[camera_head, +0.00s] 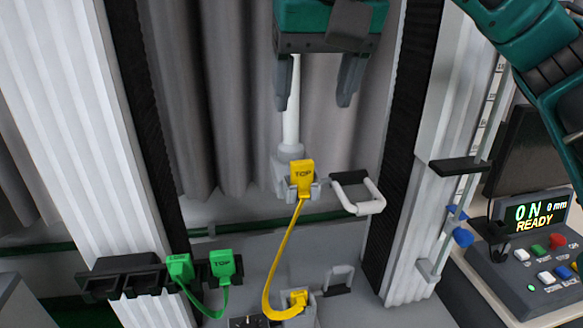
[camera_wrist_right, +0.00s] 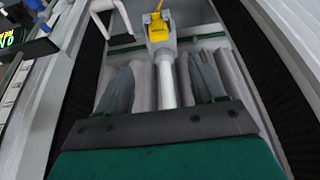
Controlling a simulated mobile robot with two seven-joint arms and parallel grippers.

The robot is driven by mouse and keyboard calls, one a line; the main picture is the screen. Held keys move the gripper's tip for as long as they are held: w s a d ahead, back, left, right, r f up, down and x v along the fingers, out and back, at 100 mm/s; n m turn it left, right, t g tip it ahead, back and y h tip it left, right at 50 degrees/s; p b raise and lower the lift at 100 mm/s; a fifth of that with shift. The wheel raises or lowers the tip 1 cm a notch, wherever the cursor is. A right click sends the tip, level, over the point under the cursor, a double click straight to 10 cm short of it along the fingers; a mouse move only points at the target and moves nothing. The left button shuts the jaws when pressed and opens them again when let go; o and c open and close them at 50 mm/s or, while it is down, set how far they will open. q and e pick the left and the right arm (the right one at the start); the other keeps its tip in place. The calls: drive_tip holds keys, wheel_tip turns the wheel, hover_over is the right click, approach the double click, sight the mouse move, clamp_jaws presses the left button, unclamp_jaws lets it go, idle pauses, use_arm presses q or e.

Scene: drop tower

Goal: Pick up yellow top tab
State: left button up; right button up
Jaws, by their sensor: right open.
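The yellow top tab (camera_head: 301,177), marked "TOP", stands upright in a grey holder (camera_head: 288,158) at the white post. A yellow strap (camera_head: 277,257) curves down from it to a second yellow piece (camera_head: 297,300) in a lower grey holder. My right gripper (camera_head: 314,104) is open and empty, above the yellow tab with its fingers pointing down and apart from it. In the right wrist view the yellow tab (camera_wrist_right: 157,27) shows beyond the spread fingers, between them. My left gripper is not in view.
A white handle (camera_head: 360,194) juts out right of the yellow tab. White ribbed columns (camera_head: 85,130) flank the space. A control box (camera_head: 530,255) reads "READY".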

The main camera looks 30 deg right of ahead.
sight(303, 162)
drive_tip(key=shift+x, duration=6.3)
drive_tip(key=shift+w+d+r, duration=0.1)
drive_tip(key=shift+w+d, duration=0.05)
clamp_jaws()
